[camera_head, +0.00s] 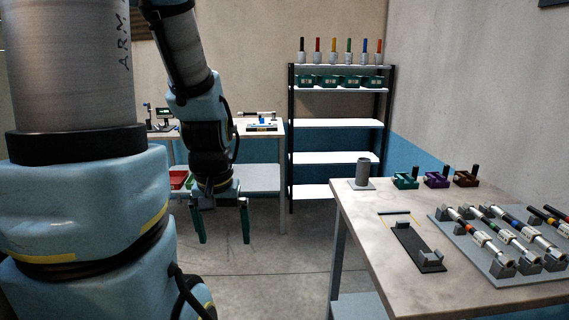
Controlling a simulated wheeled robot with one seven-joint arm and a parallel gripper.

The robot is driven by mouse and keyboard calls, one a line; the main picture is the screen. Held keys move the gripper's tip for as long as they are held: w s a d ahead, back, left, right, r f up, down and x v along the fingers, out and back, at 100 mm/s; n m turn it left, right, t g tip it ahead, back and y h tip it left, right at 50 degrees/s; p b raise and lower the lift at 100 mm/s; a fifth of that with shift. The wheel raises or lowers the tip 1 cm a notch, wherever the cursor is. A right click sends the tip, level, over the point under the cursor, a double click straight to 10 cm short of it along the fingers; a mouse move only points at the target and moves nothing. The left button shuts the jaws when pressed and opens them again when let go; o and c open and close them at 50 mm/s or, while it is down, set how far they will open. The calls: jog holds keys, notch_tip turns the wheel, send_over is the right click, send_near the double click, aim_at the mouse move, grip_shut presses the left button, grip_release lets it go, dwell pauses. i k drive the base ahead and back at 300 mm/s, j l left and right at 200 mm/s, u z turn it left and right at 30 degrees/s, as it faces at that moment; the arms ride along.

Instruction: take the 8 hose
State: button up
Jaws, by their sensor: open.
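Several short hoses lie in cradles on a grey board (487,265) at the right of the near table. One hose (482,239) has a red band, and others beside it show green and blue bands. Dark pieces with red and orange bands lie at the far right, cut by the picture edge. White labels show on the hoses, but the numbers are too small to read, so I cannot tell which is 8. My gripper (223,236) hangs open and empty, fingers down, over the floor left of the table, well away from the hoses.
The near table (352,202) also bears an empty black holder (413,243), a grey cup (363,171) and green (405,181), purple (437,180) and brown (466,178) fixtures. A shelf rack (338,125) and another table (262,132) stand behind. Floor between is clear.

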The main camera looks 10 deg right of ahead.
aim_at(506, 236)
jog(key=i+l, duration=0.1)
jog(key=i, duration=0.25)
jog(key=i+l, duration=0.15)
jog(key=i, duration=0.2)
jog(key=i+z, duration=0.45)
jog(key=i+j+z, duration=0.1)
jog(key=i+z, duration=0.35)
jog(key=i, duration=0.15)
jog(key=z, duration=0.9)
